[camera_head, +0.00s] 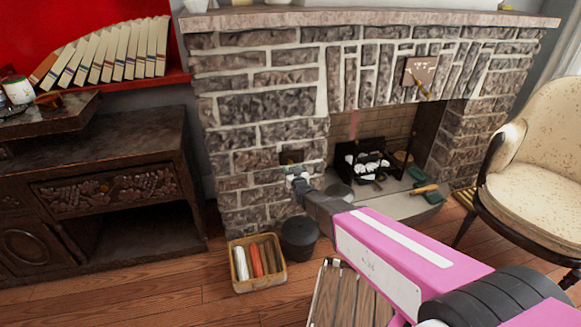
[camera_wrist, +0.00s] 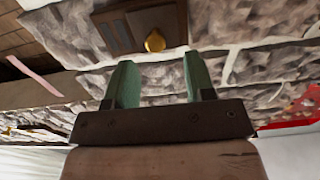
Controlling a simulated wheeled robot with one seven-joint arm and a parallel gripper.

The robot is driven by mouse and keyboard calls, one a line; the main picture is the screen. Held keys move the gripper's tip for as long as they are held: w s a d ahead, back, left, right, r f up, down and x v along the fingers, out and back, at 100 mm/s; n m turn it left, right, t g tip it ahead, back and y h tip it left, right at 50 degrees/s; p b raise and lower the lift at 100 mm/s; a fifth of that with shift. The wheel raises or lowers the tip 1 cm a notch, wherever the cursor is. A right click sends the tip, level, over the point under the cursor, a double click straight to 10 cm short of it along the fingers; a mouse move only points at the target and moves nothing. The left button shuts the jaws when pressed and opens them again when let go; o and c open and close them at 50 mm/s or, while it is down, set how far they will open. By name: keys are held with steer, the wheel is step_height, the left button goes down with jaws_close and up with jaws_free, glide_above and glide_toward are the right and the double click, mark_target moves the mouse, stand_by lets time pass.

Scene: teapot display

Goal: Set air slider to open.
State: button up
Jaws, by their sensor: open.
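The air slider (camera_head: 291,157) is a small dark framed plate set in the stone fireplace front, left of the hearth opening. In the wrist view the slider (camera_wrist: 122,32) is at the top, with a round brass knob (camera_wrist: 155,40). My gripper (camera_head: 299,177) is just in front of and slightly below the slider in the head view. In the wrist view its two green fingers (camera_wrist: 160,68) are apart and empty. The knob lies beyond the fingertips, roughly in line with the gap between them, and appears apart from them. I cannot tell the slider's setting.
A basket of rolls (camera_head: 236,268) and a black bucket (camera_head: 300,240) stand on the floor below my arm. A carved cabinet (camera_head: 120,190) is left, a cream armchair (camera_head: 535,140) right. The hearth holds a grate (camera_head: 370,165). A slatted wooden piece (camera_head: 345,300) is near the bottom.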

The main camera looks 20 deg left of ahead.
steer(key=v, duration=0.6)
steer(key=d+m+g+h, duration=0.3)
steer(key=d+g+h, duration=0.35)
steer(key=d, duration=1.65)
steer(key=s+d+r+m+g+h, duration=0.1)
steer(key=s+d+g, duration=0.3)
steer(key=d, duration=0.6)
steer(key=s+d+r+m+g+h, duration=0.2)
steer(key=s+d+g, duration=0.2)
steer(key=s+d, duration=0.5)
steer(key=shift+d+g, duration=0.35)
steer(key=shift+d, duration=0.25)
